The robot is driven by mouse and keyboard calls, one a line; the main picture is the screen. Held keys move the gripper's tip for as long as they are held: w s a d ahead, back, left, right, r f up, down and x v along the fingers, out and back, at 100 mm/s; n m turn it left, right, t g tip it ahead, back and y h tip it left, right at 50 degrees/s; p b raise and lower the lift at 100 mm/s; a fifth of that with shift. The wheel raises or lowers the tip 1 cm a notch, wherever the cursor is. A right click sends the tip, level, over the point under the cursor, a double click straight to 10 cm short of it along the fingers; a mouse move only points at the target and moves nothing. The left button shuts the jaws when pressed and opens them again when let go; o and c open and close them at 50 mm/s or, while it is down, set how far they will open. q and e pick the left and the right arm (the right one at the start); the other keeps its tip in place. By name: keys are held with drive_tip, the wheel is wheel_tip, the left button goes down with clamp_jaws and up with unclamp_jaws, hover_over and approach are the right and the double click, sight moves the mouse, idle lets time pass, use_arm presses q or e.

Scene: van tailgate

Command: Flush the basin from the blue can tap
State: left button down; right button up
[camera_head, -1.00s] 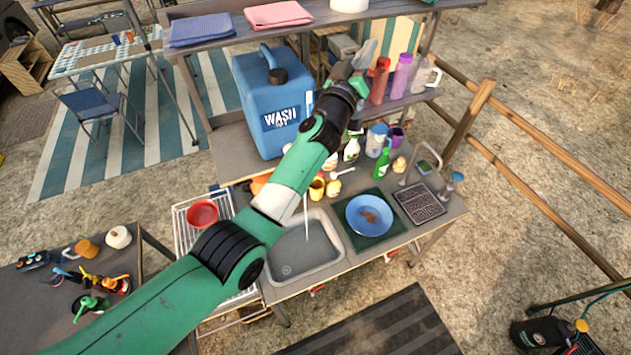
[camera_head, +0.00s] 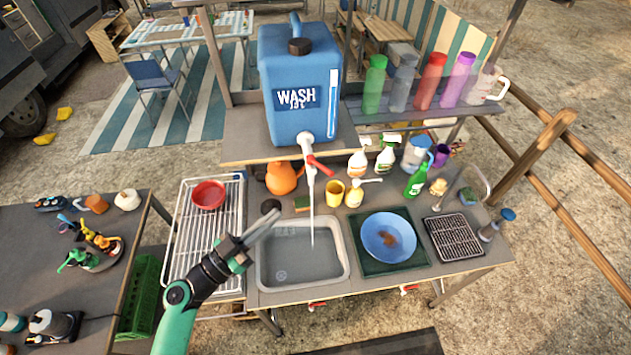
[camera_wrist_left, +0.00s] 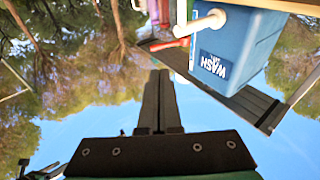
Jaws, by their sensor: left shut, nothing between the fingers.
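The blue can (camera_head: 290,80), marked WASH, stands on a raised shelf behind the counter. Its white tap (camera_head: 307,143) has a red lever (camera_head: 320,165) pointing right and down. A thin pale stream (camera_head: 312,225) falls from the spout into the grey basin (camera_head: 285,265), whose floor and drain show. My left gripper (camera_head: 272,218) is shut and empty above the basin's left rim, left of the stream and below the tap, touching neither. In the left wrist view the can (camera_wrist_left: 235,45) appears upside down beyond my closed fingers (camera_wrist_left: 158,100). My right gripper is out of view.
A wire rack with a red bowl (camera_head: 208,194) lies left of the basin. An orange jug (camera_head: 283,178), yellow cup (camera_head: 334,193) and soap bottle (camera_head: 355,193) stand behind it. A blue plate (camera_head: 388,236) lies on a green mat to the right. Bottles line the upper right shelf.

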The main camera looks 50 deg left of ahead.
sight(325, 171)
use_arm(q)
drive_tip(key=w+r+p, duration=0.1)
drive_tip(key=w, duration=0.3)
drive_tip(key=w+p, duration=0.2)
drive_tip(key=w, duration=0.2)
drive_tip(key=w+r+p, duration=0.1)
drive_tip(key=w, duration=0.3)
drive_tip(key=shift+w+d+r, duration=0.1)
drive_tip(key=shift+d+r, duration=0.15)
drive_tip(key=shift+r, duration=0.05)
drive_tip(key=shift+w, duration=0.6)
drive_tip(key=shift+f, duration=0.1)
